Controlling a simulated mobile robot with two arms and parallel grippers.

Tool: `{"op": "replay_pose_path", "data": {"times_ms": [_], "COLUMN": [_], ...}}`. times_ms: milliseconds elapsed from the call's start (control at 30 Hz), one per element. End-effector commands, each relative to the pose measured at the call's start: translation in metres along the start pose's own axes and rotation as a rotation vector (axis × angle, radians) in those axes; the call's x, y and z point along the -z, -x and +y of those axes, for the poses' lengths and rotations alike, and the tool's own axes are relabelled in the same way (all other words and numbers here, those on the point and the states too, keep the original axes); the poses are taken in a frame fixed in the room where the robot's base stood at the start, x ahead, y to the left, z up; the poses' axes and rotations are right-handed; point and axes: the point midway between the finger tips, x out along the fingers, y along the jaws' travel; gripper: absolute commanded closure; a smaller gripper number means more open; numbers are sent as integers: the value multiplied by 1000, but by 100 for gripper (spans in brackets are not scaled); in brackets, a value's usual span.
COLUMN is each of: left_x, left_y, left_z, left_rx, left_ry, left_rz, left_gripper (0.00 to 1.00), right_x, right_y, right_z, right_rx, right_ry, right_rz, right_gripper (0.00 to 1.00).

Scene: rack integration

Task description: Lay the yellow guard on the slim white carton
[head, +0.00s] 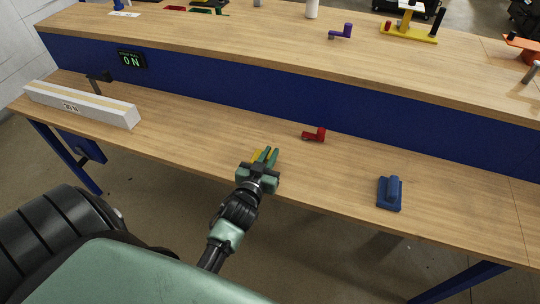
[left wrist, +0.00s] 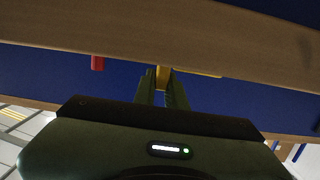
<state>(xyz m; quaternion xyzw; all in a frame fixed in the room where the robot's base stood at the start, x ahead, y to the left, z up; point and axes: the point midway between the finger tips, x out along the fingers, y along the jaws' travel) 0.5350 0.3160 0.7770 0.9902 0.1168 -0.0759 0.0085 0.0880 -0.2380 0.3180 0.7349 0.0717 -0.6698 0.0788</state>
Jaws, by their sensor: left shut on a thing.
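The slim white carton (head: 108,112) lies lengthwise on the left end of the lower bench top, with a tan strip along its top and a label on its side. My left gripper (head: 267,156) is above the front edge of the lower bench, well right of the carton. It is shut on the yellow guard (head: 256,155), mostly hidden by the fingers in the head view. In the left wrist view the guard (left wrist: 162,78) shows between the green fingers, with a thin yellow part reaching right. My right gripper is not in view.
A red part (head: 315,134) and a blue block with a handle (head: 390,193) stand on the lower bench top (head: 200,135). A small dark clamp-like thing (head: 99,76) stands behind the carton. The raised shelf behind holds a purple part (head: 341,32) and a yellow-based fixture (head: 409,33).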

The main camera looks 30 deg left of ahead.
Motion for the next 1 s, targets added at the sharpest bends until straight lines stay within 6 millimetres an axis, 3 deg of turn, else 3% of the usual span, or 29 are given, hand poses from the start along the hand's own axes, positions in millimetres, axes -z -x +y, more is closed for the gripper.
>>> {"op": "replay_pose_path", "data": {"times_ms": [333,367,433,1000], "left_x": [-3,-4,-3,4], "left_y": [-1,-1,-1,-1], "left_z": [0,0,0,0], "left_rx": [0,0,0,-2], "left_ry": [1,1,0,0], "left_rz": [0,0,0,0], "left_gripper": [100,85,66,66], "right_x": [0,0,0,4], "right_y": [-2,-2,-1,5], "right_z": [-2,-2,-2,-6], "right_rx": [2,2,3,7], "right_ry": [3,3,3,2], "right_rz": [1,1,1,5], "right_gripper": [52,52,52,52]}}
